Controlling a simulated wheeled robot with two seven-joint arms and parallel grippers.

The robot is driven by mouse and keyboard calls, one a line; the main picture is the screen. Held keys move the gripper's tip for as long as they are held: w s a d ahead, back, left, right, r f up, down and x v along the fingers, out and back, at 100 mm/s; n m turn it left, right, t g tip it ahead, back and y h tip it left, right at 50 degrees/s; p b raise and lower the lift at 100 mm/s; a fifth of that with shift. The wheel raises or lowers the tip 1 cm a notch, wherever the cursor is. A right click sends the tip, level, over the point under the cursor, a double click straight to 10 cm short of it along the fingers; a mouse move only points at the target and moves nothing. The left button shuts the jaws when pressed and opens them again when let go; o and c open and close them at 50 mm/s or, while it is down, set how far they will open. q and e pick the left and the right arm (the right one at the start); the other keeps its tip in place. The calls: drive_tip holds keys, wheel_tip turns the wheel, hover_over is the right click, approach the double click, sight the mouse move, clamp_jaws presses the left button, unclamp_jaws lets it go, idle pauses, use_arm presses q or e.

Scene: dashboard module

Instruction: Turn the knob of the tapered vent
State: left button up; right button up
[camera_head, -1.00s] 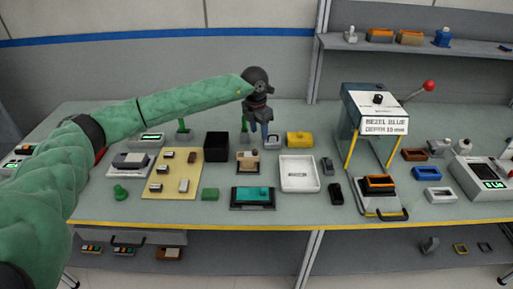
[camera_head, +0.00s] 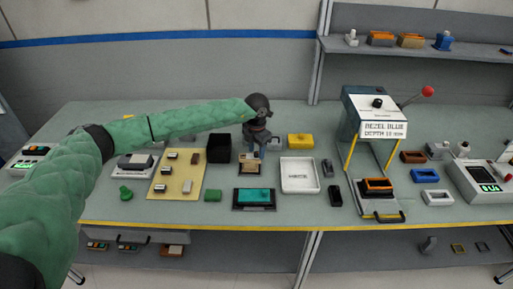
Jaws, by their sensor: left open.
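My left gripper (camera_head: 261,152) points down at the middle of the bench, with the green arm coming in from the left. It is just above or behind a small beige part (camera_head: 249,169) on a dark-edged holder. The gripper hides the back of that part, and whether they touch cannot be told. I cannot make out for sure which part is the tapered vent, and its knob is too small or hidden to tell. My right gripper is not in view.
A black bin (camera_head: 219,148) stands left of the gripper and a yellow block (camera_head: 300,141) right of it. A white tray (camera_head: 299,188), a teal part on a dark base (camera_head: 254,197) and a tan board (camera_head: 157,187) lie nearer. A press with a red-ended lever (camera_head: 376,103) stands right.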

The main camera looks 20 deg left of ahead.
use_arm(q)
drive_tip(key=shift+f, duration=0.2)
clamp_jaws()
